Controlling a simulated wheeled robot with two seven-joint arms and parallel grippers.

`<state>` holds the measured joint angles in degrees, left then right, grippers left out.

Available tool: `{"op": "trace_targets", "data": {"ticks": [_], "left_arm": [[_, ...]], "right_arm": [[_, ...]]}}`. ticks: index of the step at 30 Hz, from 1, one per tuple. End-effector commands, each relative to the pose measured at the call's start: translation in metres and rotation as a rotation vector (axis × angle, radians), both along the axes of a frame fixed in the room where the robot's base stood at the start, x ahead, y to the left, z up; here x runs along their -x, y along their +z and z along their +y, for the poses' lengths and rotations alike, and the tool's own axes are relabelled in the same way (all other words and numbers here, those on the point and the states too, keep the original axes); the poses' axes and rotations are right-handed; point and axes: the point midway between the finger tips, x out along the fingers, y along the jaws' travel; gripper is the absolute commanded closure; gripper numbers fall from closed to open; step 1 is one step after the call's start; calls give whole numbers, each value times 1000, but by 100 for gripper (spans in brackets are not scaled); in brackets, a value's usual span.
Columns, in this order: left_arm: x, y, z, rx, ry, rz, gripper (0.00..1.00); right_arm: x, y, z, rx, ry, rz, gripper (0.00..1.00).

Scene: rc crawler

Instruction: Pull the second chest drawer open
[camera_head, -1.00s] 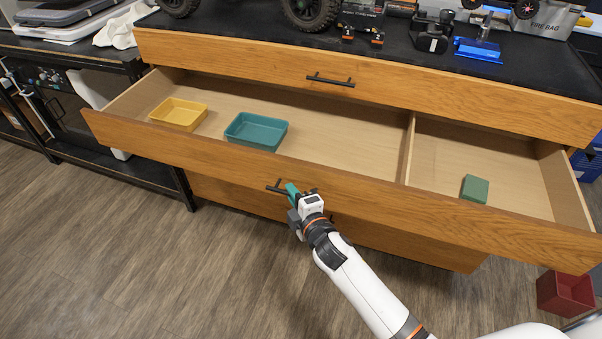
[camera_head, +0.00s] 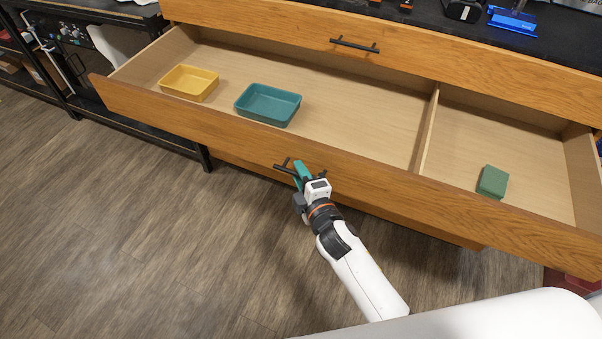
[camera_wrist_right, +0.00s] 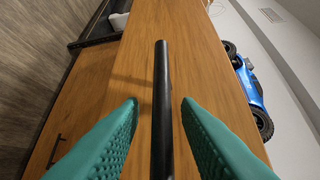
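The second chest drawer (camera_head: 200,121) stands wide open below the shut top drawer (camera_head: 440,66). Its wooden front carries a dark bar handle (camera_head: 282,167). My right gripper (camera_head: 303,173) is at this handle, its teal fingers on either side of the bar. In the right wrist view the handle (camera_wrist_right: 162,95) runs between the two fingers (camera_wrist_right: 160,108), with a visible gap on each side, so the gripper is open around it. The handle's near end runs out of the wrist view. My left gripper is not in view.
In the drawer are a yellow tray (camera_head: 189,83), a teal tray (camera_head: 268,104) and a green block (camera_head: 492,181), right of a divider (camera_head: 427,130). A dark bench (camera_head: 150,122) stands at left. The wood floor (camera_head: 130,220) in front is clear at left.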

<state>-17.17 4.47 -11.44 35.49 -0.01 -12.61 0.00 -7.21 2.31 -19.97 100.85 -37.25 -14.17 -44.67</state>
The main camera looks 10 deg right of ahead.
Motion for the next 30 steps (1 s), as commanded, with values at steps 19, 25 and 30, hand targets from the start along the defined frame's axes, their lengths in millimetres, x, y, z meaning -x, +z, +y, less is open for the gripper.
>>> {"op": "trace_targets", "data": {"ticks": [19,25,30], "left_arm": [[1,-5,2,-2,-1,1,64],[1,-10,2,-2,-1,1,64],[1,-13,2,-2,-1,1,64]], "right_arm": [[53,6,-11,-1,0,2,68],[92,11,-19,0,0,2,68],[111,15,-22,-1,0,0,68]]}}
